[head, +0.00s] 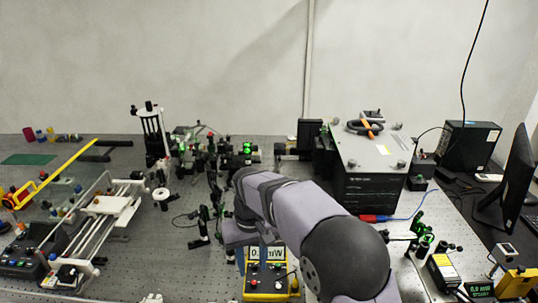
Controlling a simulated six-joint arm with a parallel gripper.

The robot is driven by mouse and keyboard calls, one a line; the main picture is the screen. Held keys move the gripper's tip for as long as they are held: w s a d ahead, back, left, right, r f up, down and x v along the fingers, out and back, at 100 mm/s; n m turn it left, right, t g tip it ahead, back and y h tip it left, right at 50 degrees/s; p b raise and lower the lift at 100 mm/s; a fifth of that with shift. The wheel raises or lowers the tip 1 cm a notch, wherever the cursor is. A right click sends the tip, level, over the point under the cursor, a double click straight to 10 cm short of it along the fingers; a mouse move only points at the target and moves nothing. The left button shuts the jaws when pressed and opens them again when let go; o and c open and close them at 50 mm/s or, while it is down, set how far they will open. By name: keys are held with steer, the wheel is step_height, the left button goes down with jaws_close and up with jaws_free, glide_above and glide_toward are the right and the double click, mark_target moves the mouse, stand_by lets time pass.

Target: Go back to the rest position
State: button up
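My arm comes in from the bottom right of the head view and reaches left and away over the optical bench (165,240). Its forward end is near the middle of the picture, above and behind a yellow power meter (265,282). The arm partly covers the meter's display. I cannot see anything held.
Optics mounts (205,155) crowd the bench behind my arm. A large dark box (370,185) with tools on top stands right of centre. A white rail stage (110,205) is at left. A monitor (515,185) and small meters stand at right.

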steer(key=s+d+f+m+y+b, duration=0.1)
steer(key=s+d+f+m, duration=0.15)
steer(key=s, duration=1.35)
steer(key=s+d+f, duration=0.1)
steer(key=s+d, duration=0.1)
steer(key=d, duration=0.7)
steer(key=s+d+f+m+h+p, duration=0.1)
steer(key=s+d, duration=0.1)
steer(key=d, duration=0.7)
steer(key=shift+f, duration=0.25)
